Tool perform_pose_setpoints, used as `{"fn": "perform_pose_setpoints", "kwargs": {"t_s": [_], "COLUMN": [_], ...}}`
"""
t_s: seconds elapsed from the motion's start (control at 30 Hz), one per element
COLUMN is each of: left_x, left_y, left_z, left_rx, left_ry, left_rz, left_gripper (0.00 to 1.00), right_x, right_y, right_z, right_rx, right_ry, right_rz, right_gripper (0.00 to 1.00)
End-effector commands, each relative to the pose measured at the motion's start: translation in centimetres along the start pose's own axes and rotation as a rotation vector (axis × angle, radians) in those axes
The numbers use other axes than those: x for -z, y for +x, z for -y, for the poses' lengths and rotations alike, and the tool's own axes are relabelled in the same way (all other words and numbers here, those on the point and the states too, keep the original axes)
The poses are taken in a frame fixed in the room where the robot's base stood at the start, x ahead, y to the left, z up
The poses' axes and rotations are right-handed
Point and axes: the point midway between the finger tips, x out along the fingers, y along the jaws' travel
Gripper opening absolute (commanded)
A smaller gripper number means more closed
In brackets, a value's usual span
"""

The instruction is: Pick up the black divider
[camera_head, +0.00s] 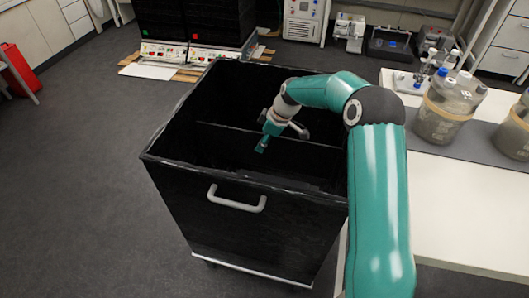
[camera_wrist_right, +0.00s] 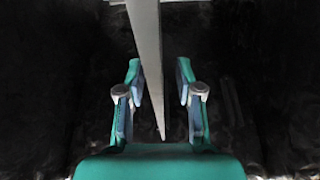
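The black divider (camera_head: 228,128) stands inside the black bin (camera_head: 170,178); its thin top edge runs across the bin's width. In the right wrist view the divider (camera_wrist_right: 146,35) shows as a long grey strip coming from the top down between the fingers. My right gripper (camera_head: 281,139) is inside the bin's opening, at the divider's top edge. In the right wrist view the right gripper (camera_wrist_right: 158,92) is open, one finger on each side of the strip, with gaps visible. Whether it touches the divider cannot be told. My left gripper is out of view.
The bin has a light handle (camera_head: 237,202) on its front wall. A white bench (camera_head: 460,205) with large lidded vessels (camera_head: 447,110) stands on the right, beside my arm. Devices with lit panels (camera_head: 190,53) stand behind the bin. The floor on the left is clear.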

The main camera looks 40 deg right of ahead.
Motion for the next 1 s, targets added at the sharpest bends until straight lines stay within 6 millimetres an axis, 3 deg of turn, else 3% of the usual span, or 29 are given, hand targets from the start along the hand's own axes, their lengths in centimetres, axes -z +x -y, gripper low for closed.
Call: {"fn": "perform_pose_setpoints", "kwargs": {"t_s": [0.13,0.33,0.77,1.0], "left_x": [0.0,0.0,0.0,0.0], "left_y": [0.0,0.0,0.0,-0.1], "left_z": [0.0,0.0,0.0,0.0], "left_rx": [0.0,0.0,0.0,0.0], "left_ry": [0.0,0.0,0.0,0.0], "left_rz": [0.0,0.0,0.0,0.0], "left_gripper": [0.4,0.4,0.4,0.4], "right_x": [0.0,0.0,0.0,0.5], "right_y": [0.0,-0.1,-0.1,-1.1], "right_z": [0.0,0.0,0.0,-0.1], "right_rx": [0.0,0.0,-0.001,-0.003], "right_ry": [0.0,0.0,0.0,-0.002], "right_rz": [0.0,0.0,0.0,-0.002], "right_gripper": [0.32,0.0,0.0,0.0]}}
